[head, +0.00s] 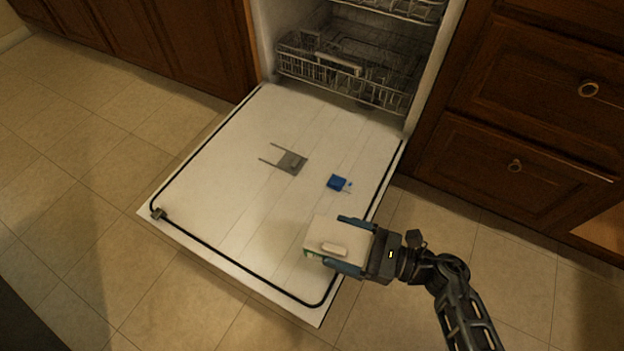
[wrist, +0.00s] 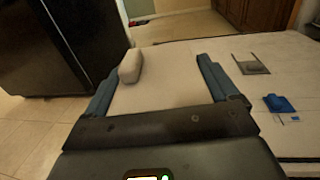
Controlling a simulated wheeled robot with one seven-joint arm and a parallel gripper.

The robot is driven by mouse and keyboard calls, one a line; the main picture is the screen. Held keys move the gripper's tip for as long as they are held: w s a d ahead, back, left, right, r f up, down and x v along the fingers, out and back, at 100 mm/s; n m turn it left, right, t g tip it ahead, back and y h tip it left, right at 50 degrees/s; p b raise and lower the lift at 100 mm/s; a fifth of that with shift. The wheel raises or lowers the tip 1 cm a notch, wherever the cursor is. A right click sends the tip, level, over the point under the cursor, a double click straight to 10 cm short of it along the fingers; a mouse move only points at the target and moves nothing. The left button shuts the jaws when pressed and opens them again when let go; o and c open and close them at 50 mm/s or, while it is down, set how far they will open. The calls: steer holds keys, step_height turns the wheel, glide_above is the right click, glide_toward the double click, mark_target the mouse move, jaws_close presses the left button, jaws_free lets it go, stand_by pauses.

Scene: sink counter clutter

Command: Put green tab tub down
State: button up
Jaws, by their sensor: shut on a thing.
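The tub (head: 324,230) is a pale, boxy thing with a little green on its near side and a rounded whitish piece on top. My gripper (head: 335,241) is shut on it, with one blue finger on each side, over the near right part of the open dishwasher door. In the wrist view, the tub's pale top (wrist: 160,94) fills the space between the fingers, and the rounded piece (wrist: 130,65) is by the left finger. I cannot tell whether the tub's underside touches the door.
The dishwasher door (head: 230,170) lies open and flat. A grey dispenser part (head: 291,162) and a blue dispenser lid (head: 337,182) are on it. The lower rack (head: 345,75) is inside the dishwasher. Wooden drawers (head: 530,100) stand at the right.

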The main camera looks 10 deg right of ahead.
steer(key=w+d+r+m+t+h, duration=0.95)
steer(key=d+r+m+h, duration=0.2)
steer(key=h, duration=0.45)
step_height(320, 180, up, 26)
steer(key=f+p, duration=0.1)
steer(key=p, duration=2.5)
step_height(320, 180, down, 10)
steer(key=s, duration=0.1)
steer(key=shift+s+a+m, duration=0.2)
steer(key=shift+s+m, duration=0.15)
steer(key=shift+s, duration=0.05)
